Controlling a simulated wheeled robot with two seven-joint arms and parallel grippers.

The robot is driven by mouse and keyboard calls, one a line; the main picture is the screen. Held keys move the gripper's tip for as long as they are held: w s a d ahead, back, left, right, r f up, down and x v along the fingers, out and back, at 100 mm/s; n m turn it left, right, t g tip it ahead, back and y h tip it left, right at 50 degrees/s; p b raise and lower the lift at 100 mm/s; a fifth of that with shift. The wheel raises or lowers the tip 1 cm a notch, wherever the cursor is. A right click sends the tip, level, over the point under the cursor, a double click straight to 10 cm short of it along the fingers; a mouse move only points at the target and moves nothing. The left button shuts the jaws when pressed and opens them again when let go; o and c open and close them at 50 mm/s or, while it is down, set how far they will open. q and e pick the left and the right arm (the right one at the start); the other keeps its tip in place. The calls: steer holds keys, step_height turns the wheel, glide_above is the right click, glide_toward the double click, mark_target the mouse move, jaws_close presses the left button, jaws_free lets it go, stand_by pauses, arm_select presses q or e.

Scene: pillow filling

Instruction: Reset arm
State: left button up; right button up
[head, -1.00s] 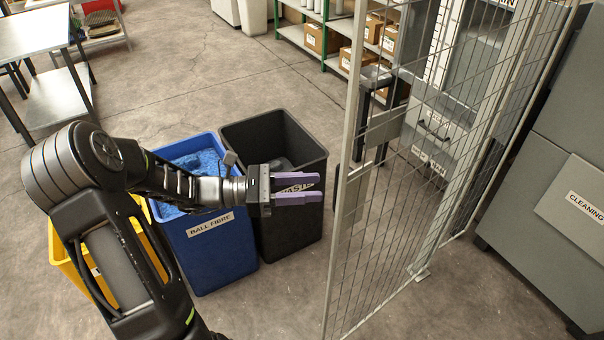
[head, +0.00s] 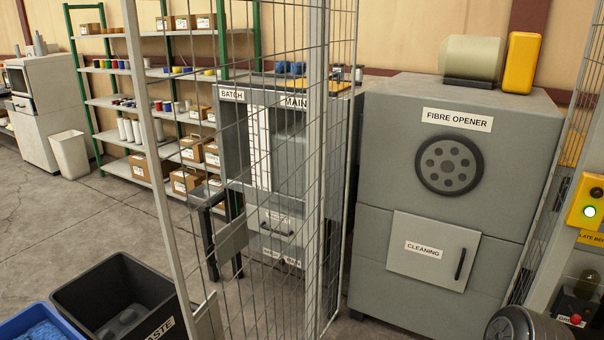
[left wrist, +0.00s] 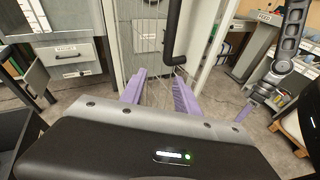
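My left gripper (left wrist: 158,92) shows in the left wrist view with its two purple fingers apart. Nothing shows held between them. A black vertical handle (left wrist: 174,35) on a light frame is just beyond the fingers; I cannot tell whether they touch. My right arm shows at the right of that view, with its small purple gripper (left wrist: 256,106) hanging low; its opening is too small to tell. Neither gripper is in the head view. A dark rounded part at its bottom right looks like my arm.
A wire mesh gate (head: 255,150) stands before the grey batch cabinet (head: 236,130). The fibre opener (head: 385,150) is to its right. A black waste bin (head: 90,290) and a blue bin (head: 25,318) are at bottom left. Floor (head: 50,225) beyond the bins is clear.

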arm_select(q)
steer(key=s+d+f+m+g+y, duration=0.25)
steer(key=s+f+m, duration=0.2)
steer(key=f, duration=0.75)
steer(key=s+d+f+m+g+y, duration=0.1)
steer(key=s+f+m+g+y, duration=0.3)
steer(key=f, duration=0.7)
steer(key=s+d+f+m, duration=0.2)
steer(key=s+d+m, duration=0.1)
steer(key=d, duration=0.3)
steer(key=s+d+f+m+g, duration=0.1)
steer(key=s+d+f+m, duration=0.2)
steer(key=d+m, duration=0.3)
steer(key=s+d+f+m+g+y+b, duration=0.1)
steer(key=s+d+m, duration=0.3)
steer(key=d, duration=0.4)
steer(key=shift+d+f+m, duration=0.15)
steer(key=shift+f+m, duration=0.3)
steer(key=shift+f, duration=0.35)
steer(key=shift+g, duration=0.25)
